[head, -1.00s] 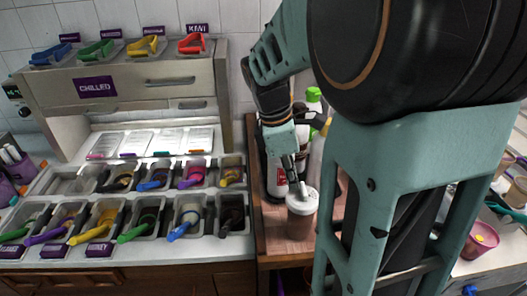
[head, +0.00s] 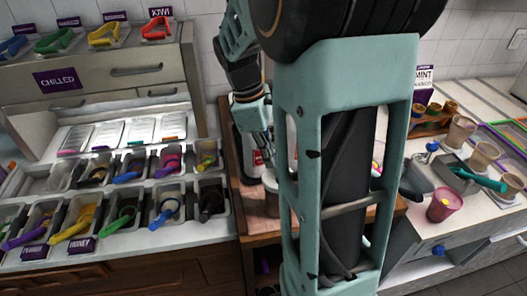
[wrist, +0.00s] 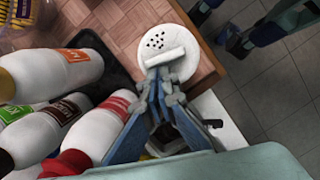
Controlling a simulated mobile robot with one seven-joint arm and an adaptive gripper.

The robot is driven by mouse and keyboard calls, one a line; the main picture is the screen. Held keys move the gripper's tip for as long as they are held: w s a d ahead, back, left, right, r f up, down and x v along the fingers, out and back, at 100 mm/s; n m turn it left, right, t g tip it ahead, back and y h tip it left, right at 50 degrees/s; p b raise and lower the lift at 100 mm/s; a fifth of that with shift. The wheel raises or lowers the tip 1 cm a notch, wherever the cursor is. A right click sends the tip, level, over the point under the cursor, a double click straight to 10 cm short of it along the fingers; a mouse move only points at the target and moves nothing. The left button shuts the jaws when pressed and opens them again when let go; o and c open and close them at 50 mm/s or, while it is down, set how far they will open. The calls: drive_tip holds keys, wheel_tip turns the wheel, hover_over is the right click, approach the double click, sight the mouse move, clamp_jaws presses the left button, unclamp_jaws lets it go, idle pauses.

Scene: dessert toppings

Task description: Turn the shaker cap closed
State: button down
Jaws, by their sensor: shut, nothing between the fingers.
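The shaker (head: 271,202) stands upright on the wooden board, partly hidden behind my arm in the head view. In the wrist view its round white cap (wrist: 188,42) faces up, with a cluster of small dark holes and a raised white bar (wrist: 164,58) across it. My gripper (wrist: 163,78) is shut and empty, its fingertips at the near edge of the cap, close to the bar. I cannot tell whether they touch. In the head view my gripper (head: 266,163) points down just above the shaker.
The board's edge (wrist: 208,58) is just right of the shaker, with floor beyond. Topping bins (head: 120,215) fill the left counter; cups (head: 446,205) stand at the right.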

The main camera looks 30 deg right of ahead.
drive_tip(key=m, duration=0.2)
drive_tip(key=d+m+p, duration=0.1)
drive_tip(key=shift+w+d+r+m+g+y, duration=0.1)
drive_tip(key=shift+m+g+y, duration=0.2)
drive_tip(key=shift+m+y, duration=0.1)
drive_tip(key=m, duration=0.1)
drive_tip(key=m+p, duration=0.1)
drive_tip(key=shift+d+m+y, duration=0.3)
drive_tip(key=shift+d+m, duration=0.05)
drive_tip(key=shift+m, duration=0.05)
drive_tip(key=m, duration=0.1)
drive_tip(key=d+m+p, duration=0.1)
drive_tip(key=m, duration=0.1)
drive_tip(key=m+y, duration=0.1)
drive_tip(key=m, duration=0.1)
drive_tip(key=shift+s+d, duration=0.15)
drive_tip(key=shift+s, duration=0.2)
drive_tip(key=shift+s+d+m, duration=0.1)
drive_tip(key=shift+m, duration=0.2)
drive_tip(key=shift+s, duration=0.1)
